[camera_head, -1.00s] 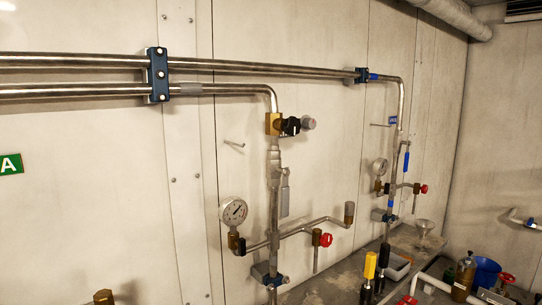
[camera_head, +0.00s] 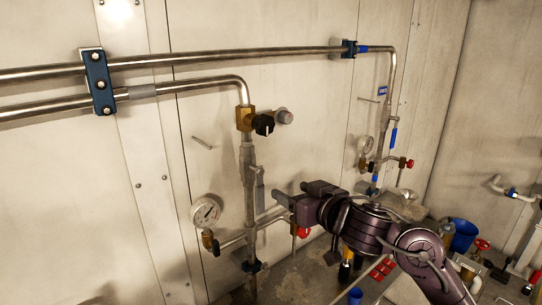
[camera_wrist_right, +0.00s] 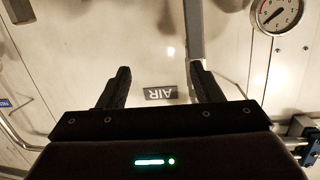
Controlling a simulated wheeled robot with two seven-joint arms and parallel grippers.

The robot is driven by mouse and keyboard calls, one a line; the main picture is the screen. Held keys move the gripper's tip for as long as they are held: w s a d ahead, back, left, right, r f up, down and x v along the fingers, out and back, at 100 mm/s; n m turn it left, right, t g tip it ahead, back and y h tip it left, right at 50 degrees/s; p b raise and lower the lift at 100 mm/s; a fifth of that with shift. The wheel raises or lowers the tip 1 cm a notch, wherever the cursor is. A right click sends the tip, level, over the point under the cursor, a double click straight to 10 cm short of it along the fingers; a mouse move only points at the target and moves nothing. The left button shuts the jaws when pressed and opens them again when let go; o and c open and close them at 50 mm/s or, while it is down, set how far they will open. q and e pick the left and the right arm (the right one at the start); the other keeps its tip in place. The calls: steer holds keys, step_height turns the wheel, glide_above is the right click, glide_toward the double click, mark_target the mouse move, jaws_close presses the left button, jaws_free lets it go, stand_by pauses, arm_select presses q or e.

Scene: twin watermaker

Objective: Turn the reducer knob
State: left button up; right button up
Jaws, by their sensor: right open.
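The reducer shows in the head view as a brass block (camera_head: 245,118) on the near vertical pipe, with a black knob (camera_head: 263,124) and a grey cap (camera_head: 284,116) on its right. Which of these two parts is the reducer knob I cannot tell. My right gripper (camera_head: 281,197) is below and slightly right of the black knob, apart from it. In the right wrist view my right gripper (camera_wrist_right: 160,70) is open, with nothing between its fingers. My left gripper is not in view.
A round gauge (camera_head: 206,212) stands left of the near pipe, and a red valve handle (camera_head: 303,232) sits just below my right gripper. A second pipe set with a gauge (camera_head: 366,145) is farther right. An AIR label (camera_wrist_right: 160,93) shows upside down in the right wrist view.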

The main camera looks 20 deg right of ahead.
mark_target(267, 126)
steer(key=s+a+r+n+t+y+p, duration=0.1)
steer(key=s+r, duration=0.2)
steer(key=r, duration=0.4)
steer(key=s+a+r+n+y, duration=0.1)
steer(key=s+r+y, duration=0.1)
steer(key=r, duration=0.6)
steer(key=x, duration=0.4)
steer(key=p+x, duration=0.1)
steer(key=x, duration=0.2)
steer(key=shift+w+a+f, duration=0.2)
steer(key=shift+w+a, duration=0.05)
steer(key=shift+w, duration=0.1)
steer(key=c, duration=1)
